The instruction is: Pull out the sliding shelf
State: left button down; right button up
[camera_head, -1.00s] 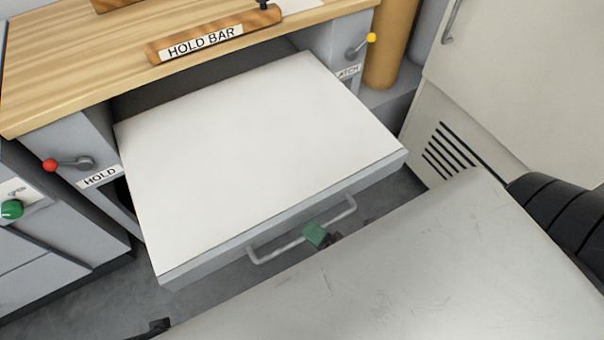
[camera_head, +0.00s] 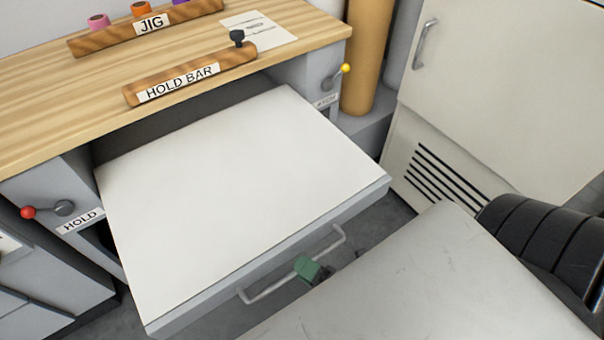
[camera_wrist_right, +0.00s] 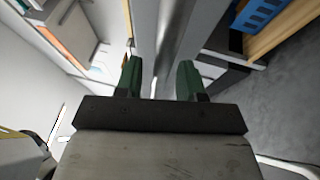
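The sliding shelf (camera_head: 235,190) is a wide white board with a grey front, standing well out of the grey cabinet under the wooden worktop. A pale bar handle (camera_head: 262,290) runs along its front. My right gripper (camera_head: 307,269) is at the middle of this handle, one green fingertip showing over the bar. In the right wrist view its two green fingers (camera_wrist_right: 160,80) stand apart with a grey bar between them. It looks shut on the handle, though the contact itself is hard to see. My left gripper is not in view.
A red-knobbed lever (camera_head: 29,212) marked HOLD is at the left and a yellow-knobbed lever (camera_head: 345,69) at the right of the opening. A HOLD BAR block (camera_head: 190,78) lies on the worktop (camera_head: 60,110). A pale vented cabinet (camera_head: 480,110) stands close at right.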

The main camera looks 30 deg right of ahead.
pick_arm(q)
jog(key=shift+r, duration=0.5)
pick_arm(e)
jog(key=v, duration=1)
jog(key=shift+s, duration=0.25)
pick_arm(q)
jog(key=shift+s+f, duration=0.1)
pick_arm(e)
jog(key=shift+d, duration=0.1)
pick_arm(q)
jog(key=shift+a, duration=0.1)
